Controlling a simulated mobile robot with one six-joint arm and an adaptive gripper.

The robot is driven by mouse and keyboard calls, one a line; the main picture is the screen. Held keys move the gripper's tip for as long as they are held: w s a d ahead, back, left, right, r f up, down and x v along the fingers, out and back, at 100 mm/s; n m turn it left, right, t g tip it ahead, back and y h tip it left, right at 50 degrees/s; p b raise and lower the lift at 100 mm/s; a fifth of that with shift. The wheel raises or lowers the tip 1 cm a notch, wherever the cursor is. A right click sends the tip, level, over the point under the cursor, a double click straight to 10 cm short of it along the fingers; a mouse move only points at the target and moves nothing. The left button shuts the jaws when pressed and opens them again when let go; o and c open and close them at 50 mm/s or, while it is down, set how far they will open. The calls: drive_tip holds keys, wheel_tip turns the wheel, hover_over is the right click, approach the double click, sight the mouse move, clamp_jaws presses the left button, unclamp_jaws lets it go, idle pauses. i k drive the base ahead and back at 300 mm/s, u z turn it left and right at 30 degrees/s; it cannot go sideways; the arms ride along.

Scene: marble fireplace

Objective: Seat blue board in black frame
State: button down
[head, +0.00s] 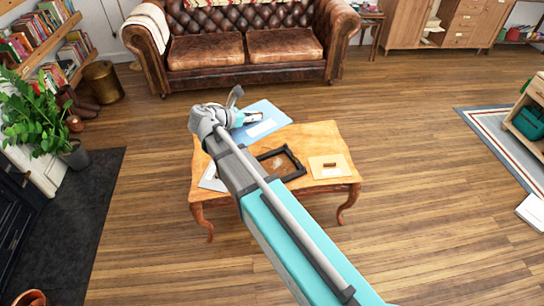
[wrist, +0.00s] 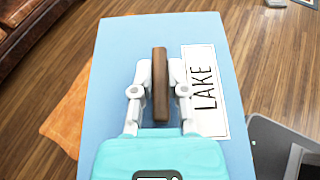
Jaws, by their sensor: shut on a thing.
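The blue board (wrist: 120,55) fills the middle of the wrist view, with a white LAKE label (wrist: 205,90) and a brown wooden handle. My gripper (wrist: 160,90) is shut on that handle (wrist: 160,60). In the head view the blue board (head: 268,111) is at the far side of the table, partly hidden by my gripper (head: 250,118); I cannot tell how far it is above the tabletop. The black frame (head: 293,172) lies on the table, nearer and right of the board. Its left part is hidden by my arm.
The wooden table (head: 318,132) also holds a tan board with a small brown handle (head: 329,167) at right and a pale, partly hidden item (head: 211,180) at left. A leather sofa (head: 245,50) stands behind. The floor right of the table is clear.

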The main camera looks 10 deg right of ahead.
sight(274, 168)
drive_tip(key=u, duration=0.05)
drive_tip(key=i, duration=1)
drive_tip(key=z, duration=0.05)
